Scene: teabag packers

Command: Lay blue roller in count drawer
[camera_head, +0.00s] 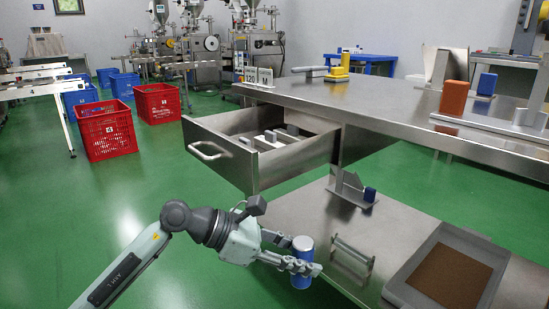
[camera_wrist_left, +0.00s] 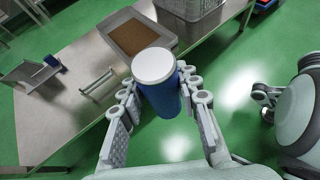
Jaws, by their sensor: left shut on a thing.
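The blue roller (camera_head: 302,262) is a blue cylinder with a pale end cap. My left gripper (camera_head: 294,264) is shut on it and holds it roughly upright, just off the left edge of the low steel table. In the left wrist view the blue roller (camera_wrist_left: 158,82) shows its white cap between both fingers of the left gripper (camera_wrist_left: 160,108). An open steel drawer (camera_head: 222,159) sticks out under the high bench, above and beyond the gripper. Inside it are dividers and several small pale and dark pieces.
The low table (camera_head: 322,230) bears a metal rack (camera_head: 351,258), a bracket with a small blue block (camera_head: 369,194), and a grey tray (camera_head: 489,247) with a brown mat. The high bench (camera_head: 390,99) holds an orange block (camera_head: 453,97). Red crates (camera_head: 106,130) stand on the green floor at left.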

